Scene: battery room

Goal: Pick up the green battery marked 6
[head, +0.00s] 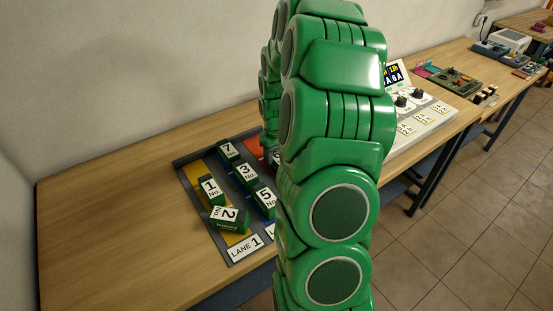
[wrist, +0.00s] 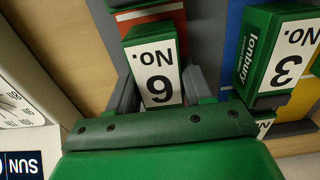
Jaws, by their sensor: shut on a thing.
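The green battery marked 6 (wrist: 158,72) is in the wrist view, its white label facing me. My gripper (wrist: 162,92) has a grey finger on each side of it and is shut on it. In the head view my green arm hides most of this battery and my gripper. I cannot tell whether the battery is clear of the tray (head: 188,180).
The green battery marked 3 (wrist: 277,60) is close to the right in the wrist view. A white control panel (head: 420,118) stands right of my arm. The wooden table (head: 110,215) is bare at left.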

